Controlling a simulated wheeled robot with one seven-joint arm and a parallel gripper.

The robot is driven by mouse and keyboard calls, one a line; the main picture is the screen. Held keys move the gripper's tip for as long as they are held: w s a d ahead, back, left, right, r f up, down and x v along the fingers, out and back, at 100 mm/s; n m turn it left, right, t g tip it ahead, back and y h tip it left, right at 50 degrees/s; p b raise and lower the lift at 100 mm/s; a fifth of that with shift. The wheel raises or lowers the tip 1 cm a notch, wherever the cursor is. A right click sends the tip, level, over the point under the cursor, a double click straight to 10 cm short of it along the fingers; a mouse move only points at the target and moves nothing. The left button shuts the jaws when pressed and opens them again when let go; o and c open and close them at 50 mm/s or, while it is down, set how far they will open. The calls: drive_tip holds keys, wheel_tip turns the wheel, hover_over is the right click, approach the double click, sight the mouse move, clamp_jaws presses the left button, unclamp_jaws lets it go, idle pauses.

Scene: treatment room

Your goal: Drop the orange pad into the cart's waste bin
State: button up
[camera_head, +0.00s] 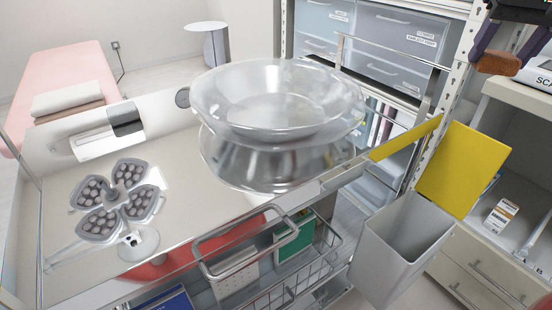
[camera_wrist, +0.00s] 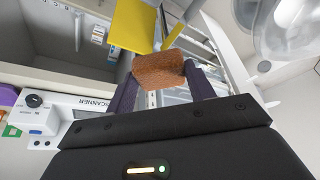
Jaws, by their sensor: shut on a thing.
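The orange pad (camera_head: 498,63), a small brownish-orange block, is held between the dark fingers of my gripper (camera_head: 506,56) at the upper right of the head view. In the wrist view the pad (camera_wrist: 158,70) sits between the two fingertips of my gripper (camera_wrist: 160,76), which is shut on it. The waste bin (camera_head: 385,262) is a grey, open-topped box on the cart's right side. Its yellow lid (camera_head: 462,168) stands raised; it also shows in the wrist view (camera_wrist: 134,24). The pad is above and to the right of the bin, apart from it. The bin's floor is hidden.
The cart top (camera_head: 175,190) holds a clear bowl (camera_head: 280,95) on a metal base and a lamp model (camera_head: 118,203). A cabinet with drawers (camera_head: 475,265) stands right of the bin. A scanner (camera_wrist: 70,113) lies near my gripper. A shelf post (camera_head: 450,90) rises behind the lid.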

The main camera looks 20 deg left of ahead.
sight(499, 72)
drive_tip(key=f+b, duration=0.1)
drive_tip(key=f, duration=0.4)
drive_tip(key=shift+s, duration=0.2)
drive_tip(key=shift+f+b, duration=0.4)
drive_tip(key=shift+b, duration=0.3)
drive_tip(key=o, duration=1)
drive_tip(key=shift+r, duration=0.15)
drive_tip(key=p+v, duration=0.2)
drive_tip(key=v, duration=0.5)
drive_tip(key=shift+s+r, duration=0.15)
drive_tip(key=shift+r, duration=0.15)
